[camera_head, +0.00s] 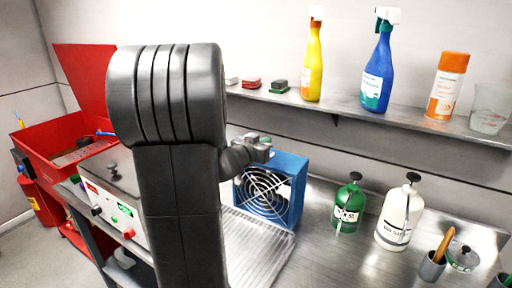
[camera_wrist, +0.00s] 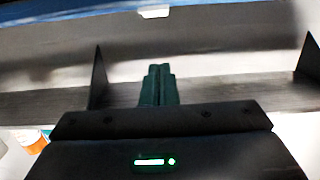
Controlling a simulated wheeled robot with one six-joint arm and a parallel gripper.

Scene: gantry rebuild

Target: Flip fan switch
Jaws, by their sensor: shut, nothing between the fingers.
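The fan (camera_head: 288,190) is a blue box with a white wire guard on its front, standing on the metal bench. My gripper (camera_head: 262,147) is at the fan's top edge, at its upper left in the head view. In the wrist view my gripper's fingers (camera_wrist: 158,72) are shut together and empty. A blue strip (camera_wrist: 70,12), likely the fan, crosses the top of that view, with a small white piece (camera_wrist: 154,12) on it, perhaps the switch. The white piece lies beyond the fingertips, apart from them in the picture. I cannot tell the switch's position.
A green bottle (camera_head: 348,205) and a white bottle (camera_head: 399,215) stand right of the fan. A wall shelf (camera_head: 345,110) above holds spray bottles and a can. A control box (camera_head: 115,205) and a red parts washer (camera_head: 50,140) are at left. My arm hides the middle.

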